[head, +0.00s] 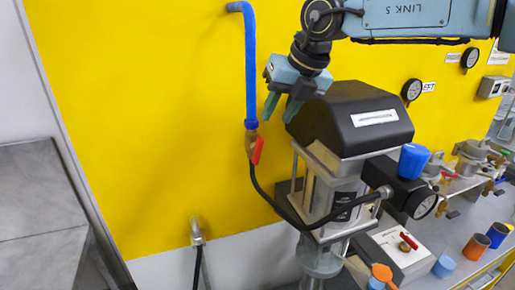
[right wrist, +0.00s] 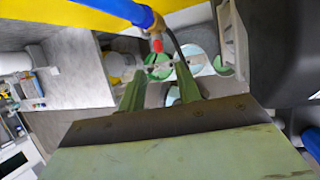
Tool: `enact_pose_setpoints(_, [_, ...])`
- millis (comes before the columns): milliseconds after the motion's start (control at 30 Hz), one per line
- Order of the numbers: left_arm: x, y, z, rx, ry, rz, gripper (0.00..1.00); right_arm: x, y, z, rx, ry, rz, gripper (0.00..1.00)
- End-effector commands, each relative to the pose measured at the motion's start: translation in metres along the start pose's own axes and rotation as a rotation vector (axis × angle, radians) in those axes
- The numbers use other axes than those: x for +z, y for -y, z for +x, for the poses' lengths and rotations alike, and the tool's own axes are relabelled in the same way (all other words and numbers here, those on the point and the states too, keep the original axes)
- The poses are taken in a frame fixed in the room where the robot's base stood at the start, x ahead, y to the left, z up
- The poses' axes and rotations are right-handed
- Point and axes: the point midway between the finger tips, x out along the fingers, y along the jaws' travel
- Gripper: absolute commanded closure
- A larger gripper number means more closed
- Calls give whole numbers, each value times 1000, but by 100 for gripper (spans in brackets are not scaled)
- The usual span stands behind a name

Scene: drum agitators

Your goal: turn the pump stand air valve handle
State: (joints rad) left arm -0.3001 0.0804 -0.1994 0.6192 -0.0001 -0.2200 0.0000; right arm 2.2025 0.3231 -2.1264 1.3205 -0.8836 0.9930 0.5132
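The red air valve handle (head: 258,150) sits on a brass valve at the lower end of the blue pipe (head: 251,70). It slants down along the valve in the head view. My right gripper (head: 279,112) is above and to the right of the handle in that picture, apart from it, with its fingers pointing down. Its two green fingers are spread, with nothing between them. In the right wrist view the handle (right wrist: 156,44) shows beyond the fingertips (right wrist: 158,84), near the end of the blue pipe. My left gripper is not in view.
The black-topped pump stand (head: 350,118) is close to the right of the gripper. A black hose (head: 268,200) runs from the valve to the pump. The yellow wall (head: 140,110) is behind. The grey bench (head: 470,210) at right holds colored cups.

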Motion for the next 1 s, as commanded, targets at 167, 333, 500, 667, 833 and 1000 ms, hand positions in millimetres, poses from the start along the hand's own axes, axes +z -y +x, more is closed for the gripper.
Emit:
enact_pose_setpoints(167, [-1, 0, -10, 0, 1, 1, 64, -1, -1, 30, 1, -7, -1, 66])
enact_pose_setpoints(333, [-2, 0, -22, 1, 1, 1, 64, -1, -2, 68, 3, -6, -1, 66])
enact_pose_setpoints(500, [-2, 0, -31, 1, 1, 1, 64, 0, -2, 99, 3, -4, -1, 66])
enact_pose_setpoints(667, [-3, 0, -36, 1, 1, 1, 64, 0, -2, 118, 5, -3, 0, 66])
enact_pose_setpoints(833, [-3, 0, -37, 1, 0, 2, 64, 0, -2, 126, 5, 0, -1, 66])
enact_pose_setpoints(1000, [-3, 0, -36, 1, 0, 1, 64, 0, -2, 127, 5, 0, -1, 66])
